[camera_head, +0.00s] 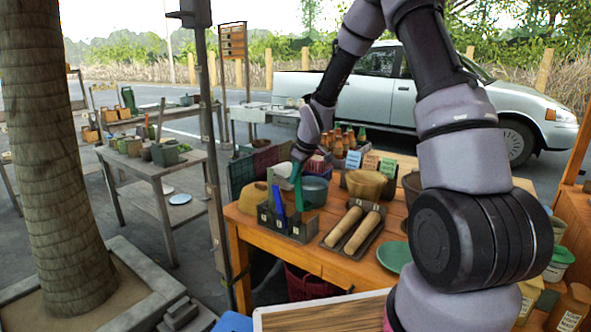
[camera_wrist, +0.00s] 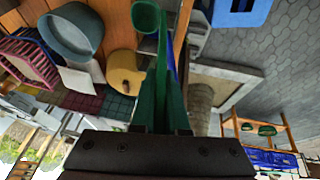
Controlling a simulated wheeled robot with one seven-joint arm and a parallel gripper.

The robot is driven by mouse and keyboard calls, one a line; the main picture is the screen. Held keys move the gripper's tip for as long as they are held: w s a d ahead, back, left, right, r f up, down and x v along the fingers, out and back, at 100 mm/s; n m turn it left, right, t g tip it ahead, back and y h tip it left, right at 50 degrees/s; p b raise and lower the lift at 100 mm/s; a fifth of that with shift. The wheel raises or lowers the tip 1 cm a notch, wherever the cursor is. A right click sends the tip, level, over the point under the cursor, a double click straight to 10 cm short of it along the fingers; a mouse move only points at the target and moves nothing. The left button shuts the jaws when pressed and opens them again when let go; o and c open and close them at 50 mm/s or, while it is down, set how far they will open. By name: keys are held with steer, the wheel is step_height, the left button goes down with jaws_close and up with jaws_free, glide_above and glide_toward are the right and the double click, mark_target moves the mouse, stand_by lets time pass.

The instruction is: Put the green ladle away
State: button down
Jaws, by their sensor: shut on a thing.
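My gripper (camera_head: 298,158) is shut on the green ladle (camera_head: 297,185) at the back left of the orange wooden table. The ladle hangs steeply down from the jaws, over or just at a dark grey divided holder (camera_head: 297,236). I cannot tell whether its lower end is inside a compartment. A blue utensil (camera_head: 279,198) stands in the holder, just left of the ladle. In the wrist view the ladle's green bowl (camera_wrist: 146,17) points away from my gripper (camera_wrist: 160,128), and a strip of blue shows beside it.
A tray with two rolling pins (camera_head: 354,228) lies right of the holder. A blue-grey pot (camera_head: 314,189), a tan bowl (camera_head: 365,183), bottles and small signs stand behind. A green plate (camera_head: 394,256) lies nearer. A metal pole (camera_head: 213,180) rises at the table's left.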

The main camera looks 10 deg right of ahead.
step_height(320, 180, down, 9)
stand_by(0.8)
steer(key=shift+r, duration=0.1)
steer(key=c, duration=0.8)
jaws_free()
steer(key=shift+c, duration=0.2)
steer(key=s+d+r+m+h, duration=0.1)
steer(key=s+d+r+m, duration=0.15)
steer(key=s+r, duration=0.45)
steer(key=s+d+r+m+t, duration=0.1)
steer(key=s+d+r, duration=0.15)
steer(key=r, duration=0.85)
steer(key=s+d+r+m+h, duration=0.1)
steer(key=s+d+r+m, duration=0.2)
steer(key=r, duration=0.6)
steer(key=s+r+m+t+y, duration=0.1)
steer(key=s+r+m, duration=0.2)
steer(key=s, duration=0.7)
steer(key=s+d+r+m+t, duration=0.1)
steer(key=s+r+m, duration=0.3)
steer(key=s+r, duration=0.3)
steer(key=s, duration=0.3)
steer(key=shift+s+r+y, duration=0.15)
steer(key=shift+r+y, duration=0.25)
